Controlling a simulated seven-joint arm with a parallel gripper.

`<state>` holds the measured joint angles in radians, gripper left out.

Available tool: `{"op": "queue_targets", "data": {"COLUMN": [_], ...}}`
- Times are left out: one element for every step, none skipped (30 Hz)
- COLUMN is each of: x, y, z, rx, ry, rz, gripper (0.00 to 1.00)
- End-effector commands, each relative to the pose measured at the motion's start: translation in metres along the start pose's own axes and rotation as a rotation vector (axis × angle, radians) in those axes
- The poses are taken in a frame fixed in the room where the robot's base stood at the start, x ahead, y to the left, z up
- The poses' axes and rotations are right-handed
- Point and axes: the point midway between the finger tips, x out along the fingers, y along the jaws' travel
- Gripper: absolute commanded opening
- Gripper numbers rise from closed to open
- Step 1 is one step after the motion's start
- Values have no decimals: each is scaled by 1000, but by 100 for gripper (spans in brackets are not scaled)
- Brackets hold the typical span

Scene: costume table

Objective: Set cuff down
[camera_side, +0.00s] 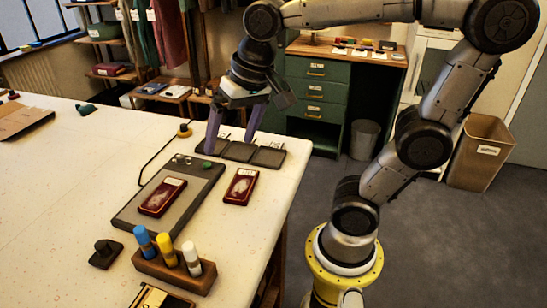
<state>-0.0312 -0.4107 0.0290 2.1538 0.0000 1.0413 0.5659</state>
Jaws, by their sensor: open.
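Two dark red, flat oblong pieces with pale patterned faces look like cuffs; I cannot tell which one the task means. One red piece (162,197) lies on a grey board (135,221) on the table. The other red piece (241,186) lies on the bare tabletop to the right of the board. My gripper (231,146) points down at a dark sectioned tray (270,157) behind both pieces. Its two purple-grey fingers are apart, with nothing visible between them. Their tips are at or just above the tray; contact is not clear.
A wooden block (174,270) holding blue, yellow and white markers stands at the front, with a black stamp-like object (105,253) to its left. The table's left side is mostly clear.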

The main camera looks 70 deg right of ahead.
Motion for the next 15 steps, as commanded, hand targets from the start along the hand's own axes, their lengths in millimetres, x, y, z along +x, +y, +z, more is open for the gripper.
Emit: {"op": "queue_targets", "data": {"x": [-2,-2,0,1,2,4,6,8,9,10,11,12,12,13,13], "y": [12,18,26,30,35,40,43,46,48,50,51,52,53,53,53], "z": [16,24,35,41,48,55,59,63,67,70,71,73,73,74,74], "rx": [-92,-152,-226,-277,-323,-378,-414,-444,-477,-497,-512,-526,-532,-537,-539], "ry": [33,50,71,87,101,119,129,138,148,153,159,163,163,164,164], "rz": [-16,-22,-28,-32,-34,-36,-36,-36,-36,-35,-35,-35,-34,-34,-34], "gripper": [100,100,100,100,100,100,100,100,100,100,100,100,100,100,100]}}
